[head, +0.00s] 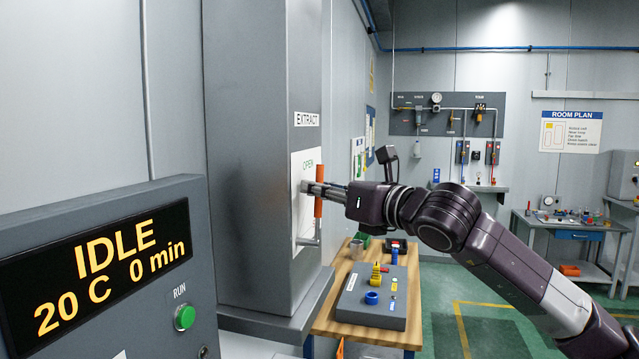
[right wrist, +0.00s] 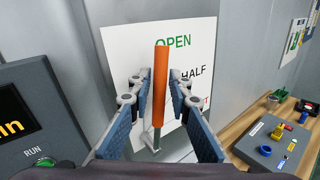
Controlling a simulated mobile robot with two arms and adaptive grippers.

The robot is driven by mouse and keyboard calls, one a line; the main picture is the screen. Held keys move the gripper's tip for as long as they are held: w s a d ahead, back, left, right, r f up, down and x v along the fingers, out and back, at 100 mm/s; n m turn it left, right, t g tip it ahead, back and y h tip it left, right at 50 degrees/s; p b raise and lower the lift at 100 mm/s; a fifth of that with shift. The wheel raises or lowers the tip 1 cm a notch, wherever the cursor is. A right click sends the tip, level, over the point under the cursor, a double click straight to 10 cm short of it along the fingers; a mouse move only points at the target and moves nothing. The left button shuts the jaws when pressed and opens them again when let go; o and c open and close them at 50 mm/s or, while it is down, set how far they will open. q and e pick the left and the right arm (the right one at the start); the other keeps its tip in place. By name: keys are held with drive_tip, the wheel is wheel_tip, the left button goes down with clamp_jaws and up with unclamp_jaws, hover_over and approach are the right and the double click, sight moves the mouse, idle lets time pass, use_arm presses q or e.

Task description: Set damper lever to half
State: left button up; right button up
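The damper lever has an orange handle (head: 319,178) on a silver arm and stands nearly upright at a white label plate (head: 298,165) on the grey duct. In the right wrist view the handle (right wrist: 160,90) points up at the green word OPEN, with HALF lower to its right and a red word partly hidden below. My right gripper (head: 312,188) reaches in from the right with its fingers on either side of the handle. In the right wrist view the fingers (right wrist: 160,80) are apart, with gaps beside the handle. My left gripper is not in view.
A grey control panel (head: 105,270) reading IDLE, 20 C, 0 min, with a green RUN button (head: 185,317), stands at the near left. Beyond the duct is a wooden table (head: 330,318) with a grey block (head: 372,305) carrying blue and yellow parts. The green floor at right looks clear.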

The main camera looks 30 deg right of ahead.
drive_tip(key=shift+c, duration=0.3)
clamp_jaws()
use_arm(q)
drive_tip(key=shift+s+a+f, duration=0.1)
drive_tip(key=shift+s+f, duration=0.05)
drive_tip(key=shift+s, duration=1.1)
